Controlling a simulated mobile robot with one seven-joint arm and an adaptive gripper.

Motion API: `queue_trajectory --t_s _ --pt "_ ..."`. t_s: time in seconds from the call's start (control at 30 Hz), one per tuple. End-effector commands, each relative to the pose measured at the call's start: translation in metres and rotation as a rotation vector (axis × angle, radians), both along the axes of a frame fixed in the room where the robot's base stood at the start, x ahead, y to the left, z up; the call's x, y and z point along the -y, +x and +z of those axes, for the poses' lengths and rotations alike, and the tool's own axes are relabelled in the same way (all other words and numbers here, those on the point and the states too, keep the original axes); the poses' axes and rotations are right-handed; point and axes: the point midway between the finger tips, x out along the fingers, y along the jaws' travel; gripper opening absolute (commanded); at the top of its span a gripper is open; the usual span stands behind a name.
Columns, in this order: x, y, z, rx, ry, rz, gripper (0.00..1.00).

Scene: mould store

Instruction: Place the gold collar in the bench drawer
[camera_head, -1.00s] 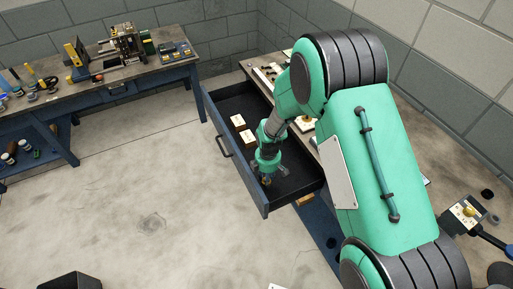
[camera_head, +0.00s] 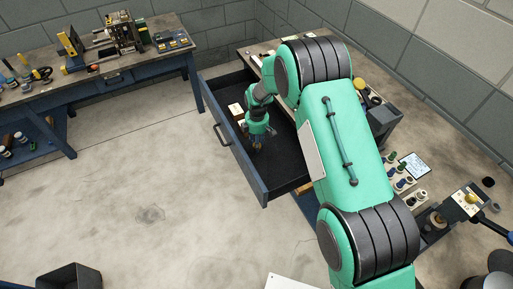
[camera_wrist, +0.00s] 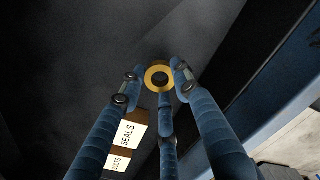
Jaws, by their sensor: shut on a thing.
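The gold collar (camera_wrist: 149,80) shows in the wrist view as a gold ring with a dark centre, between the fingertips of my gripper (camera_wrist: 158,80). My gripper is shut on it. In the head view my gripper (camera_head: 257,146) points down inside the outline of the bench drawer (camera_head: 240,165), which is pulled open. The collar is too small to make out there. The dark drawer floor (camera_wrist: 70,60) lies beyond the collar in the wrist view; I cannot tell how far above it the collar is.
A box marked SEALS (camera_wrist: 127,133) and another small labelled box (camera_wrist: 118,160) stand in the drawer, beside my fingers in the picture. The drawer's near right floor (camera_head: 285,175) is bare. A second bench (camera_head: 130,75) with tools stands at the back left. A dark bin (camera_head: 70,278) is at the bottom left.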

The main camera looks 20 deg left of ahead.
Motion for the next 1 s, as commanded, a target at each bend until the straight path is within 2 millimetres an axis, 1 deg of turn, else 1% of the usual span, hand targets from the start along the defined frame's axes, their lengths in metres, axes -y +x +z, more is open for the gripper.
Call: queue_trajectory --t_s 0.13,0.5,0.57,0.83,1.0 --pt "-0.004 0.007 -0.001 0.0 0.0 0.0 0.02" --pt "-0.005 0.007 -0.001 0.0 0.0 0.0 0.02" --pt "-0.005 0.007 -0.005 -0.001 0.0 0.0 0.02" --pt "-0.004 0.007 -0.032 -0.001 0.0 0.0 0.02" --pt "-0.005 0.007 -0.036 0.0 0.0 0.0 0.02"
